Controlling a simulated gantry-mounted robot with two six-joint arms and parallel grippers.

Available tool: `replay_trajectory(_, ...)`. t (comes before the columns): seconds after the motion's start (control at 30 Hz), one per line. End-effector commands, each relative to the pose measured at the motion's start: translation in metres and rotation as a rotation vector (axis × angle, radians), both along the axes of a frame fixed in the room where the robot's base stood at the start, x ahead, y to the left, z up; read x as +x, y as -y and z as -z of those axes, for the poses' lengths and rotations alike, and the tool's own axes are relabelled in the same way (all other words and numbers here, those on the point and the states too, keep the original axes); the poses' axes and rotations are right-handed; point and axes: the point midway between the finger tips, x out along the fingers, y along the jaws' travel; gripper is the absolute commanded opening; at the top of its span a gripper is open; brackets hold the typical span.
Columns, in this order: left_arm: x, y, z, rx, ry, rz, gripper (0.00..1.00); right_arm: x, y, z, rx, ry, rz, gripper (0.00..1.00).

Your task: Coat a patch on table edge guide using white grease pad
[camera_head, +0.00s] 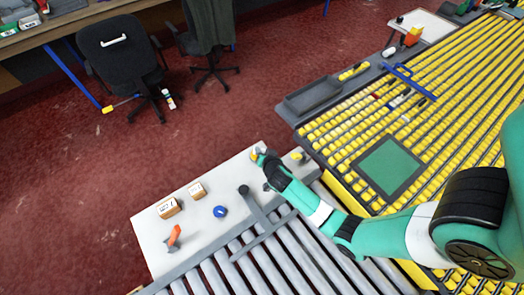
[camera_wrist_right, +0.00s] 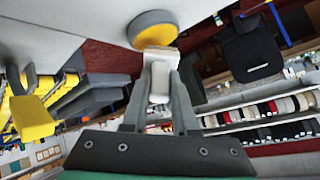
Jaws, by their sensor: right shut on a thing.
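My right gripper (camera_head: 258,155) is at the far edge of the white table (camera_head: 205,246). In the right wrist view, my right gripper (camera_wrist_right: 160,62) is shut on a white block, which I take to be the grease pad's grip (camera_wrist_right: 158,58). A round yellow-and-grey head (camera_wrist_right: 153,29) sits at the block's end, close to the pale table surface; I cannot tell whether it touches. I cannot pick out the table edge guide for certain; a dark grey T-shaped bar (camera_head: 262,214) lies by the rollers. My left gripper is not in view.
A small yellow item (camera_head: 298,156) is right of my gripper. Grey rollers (camera_head: 262,268) and a yellow roller bed (camera_head: 440,120) lie to the right.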

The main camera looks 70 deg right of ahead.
Motion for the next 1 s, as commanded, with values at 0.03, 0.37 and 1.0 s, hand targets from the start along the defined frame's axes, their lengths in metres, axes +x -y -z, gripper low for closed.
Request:
replay_trajectory(0.03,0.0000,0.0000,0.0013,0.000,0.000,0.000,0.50,0.0001,0.0000,0.0013,0.000,0.000,0.000,0.00)
replay_trajectory(0.37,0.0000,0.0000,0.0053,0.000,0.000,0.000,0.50,0.0001,0.0000,0.0052,0.000,0.000,0.000,0.00)
replay_trajectory(1.0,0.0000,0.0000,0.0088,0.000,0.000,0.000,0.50,-0.0001,-0.0001,0.0091,0.000,0.000,0.000,0.00)
